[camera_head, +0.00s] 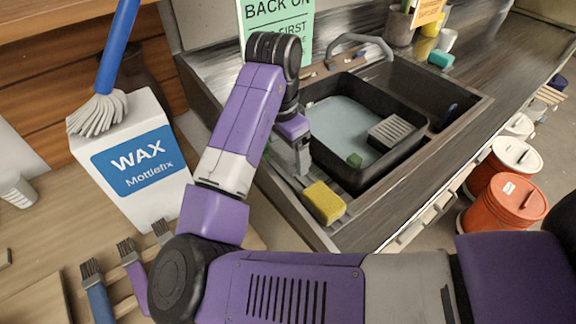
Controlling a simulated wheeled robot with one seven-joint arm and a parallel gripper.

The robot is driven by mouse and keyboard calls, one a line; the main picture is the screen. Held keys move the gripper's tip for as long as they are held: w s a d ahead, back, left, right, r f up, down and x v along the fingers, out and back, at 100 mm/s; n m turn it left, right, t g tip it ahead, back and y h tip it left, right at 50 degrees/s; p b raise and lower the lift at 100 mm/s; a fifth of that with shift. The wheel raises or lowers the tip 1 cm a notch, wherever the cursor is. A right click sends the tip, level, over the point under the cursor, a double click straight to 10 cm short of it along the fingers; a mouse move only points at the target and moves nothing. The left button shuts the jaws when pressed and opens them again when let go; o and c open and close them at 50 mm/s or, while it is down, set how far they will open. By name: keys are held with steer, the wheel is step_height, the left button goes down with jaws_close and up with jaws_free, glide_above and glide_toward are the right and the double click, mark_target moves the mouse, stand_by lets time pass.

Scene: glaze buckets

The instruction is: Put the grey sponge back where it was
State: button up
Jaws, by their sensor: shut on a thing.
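My gripper (303,168) points down at the left edge of the black basin (412,152) in the sink. It is shut on a small grey thing that looks like the grey sponge, mostly hidden by the fingers and hard to make out. A yellow sponge (324,203) lies on the sink's front ledge, just below and right of my gripper. A teal sponge (440,59) lies on the counter at the back right.
A ribbed grey block (390,131) sits at the basin's right side. The faucet (360,42) rises behind it. A white wax box (130,165) with a whisk-like brush stands left of my arm. Orange buckets (500,205) stand on the floor at right.

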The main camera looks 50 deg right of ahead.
mark_target(284, 153)
steer(key=shift+f, duration=2.5)
steer(key=shift+f, duration=0.15)
steer(key=o, duration=1.3)
steer(key=shift+o, duration=0.2)
steer(key=r, duration=0.4)
steer(key=a+r, duration=0.1)
steer(key=r, duration=0.7)
steer(key=shift+w+a+r, duration=0.15)
steer(key=shift+a, duration=0.05)
